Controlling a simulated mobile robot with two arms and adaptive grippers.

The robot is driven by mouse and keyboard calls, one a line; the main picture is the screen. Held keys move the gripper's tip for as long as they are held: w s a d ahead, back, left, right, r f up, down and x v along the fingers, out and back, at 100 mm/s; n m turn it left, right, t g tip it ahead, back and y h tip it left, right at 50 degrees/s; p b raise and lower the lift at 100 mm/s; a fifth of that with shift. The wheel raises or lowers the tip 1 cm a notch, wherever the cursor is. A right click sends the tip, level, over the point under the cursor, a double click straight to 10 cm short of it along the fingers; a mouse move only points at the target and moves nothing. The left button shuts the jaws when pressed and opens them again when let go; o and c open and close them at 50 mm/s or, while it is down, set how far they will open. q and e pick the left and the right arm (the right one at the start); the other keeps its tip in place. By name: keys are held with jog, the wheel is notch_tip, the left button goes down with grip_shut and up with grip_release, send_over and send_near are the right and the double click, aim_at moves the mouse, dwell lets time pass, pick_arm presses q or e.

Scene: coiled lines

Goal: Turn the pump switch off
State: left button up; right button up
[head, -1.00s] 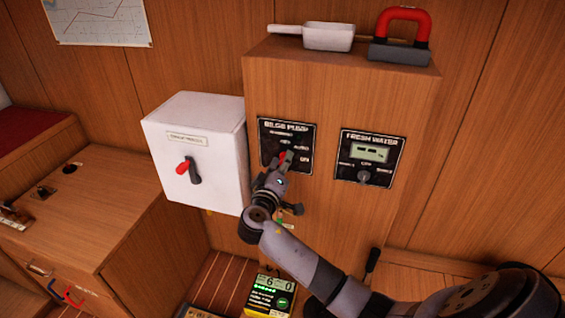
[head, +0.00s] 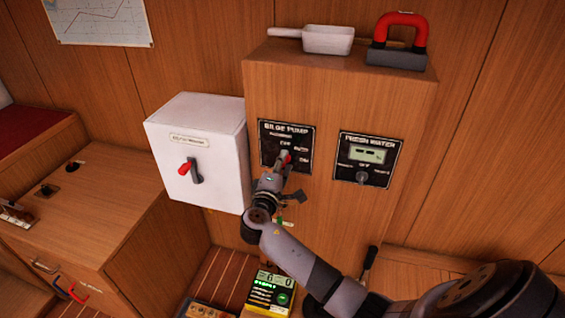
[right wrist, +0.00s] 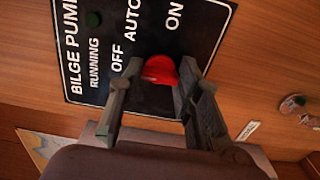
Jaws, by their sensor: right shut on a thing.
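The pump switch is a red knob (right wrist: 160,70) on the black BILGE PUMP panel (head: 270,142), marked RUNNING, OFF, AUTO and ON. The panel also fills the upper right wrist view (right wrist: 205,25). My right gripper (right wrist: 158,78) is shut on the red knob, one finger on each side; in the head view it (head: 285,163) covers much of the knob. I cannot tell which mark the knob points to. The lamp (right wrist: 94,19) by RUNNING looks dark green. My left gripper is out of view.
The FRESH WATER panel (head: 382,150) is to the right. A white box with a red-and-black switch (head: 190,170) is left. A white scoop (head: 328,40) and a red-handled object (head: 400,35) stand on top. A lit yellow-black device (head: 269,294) is below.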

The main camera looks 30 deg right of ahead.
dwell(0.4)
jog(key=o, duration=1.2)
jog(key=shift+c, duration=0.2)
jog(key=v, duration=1.2)
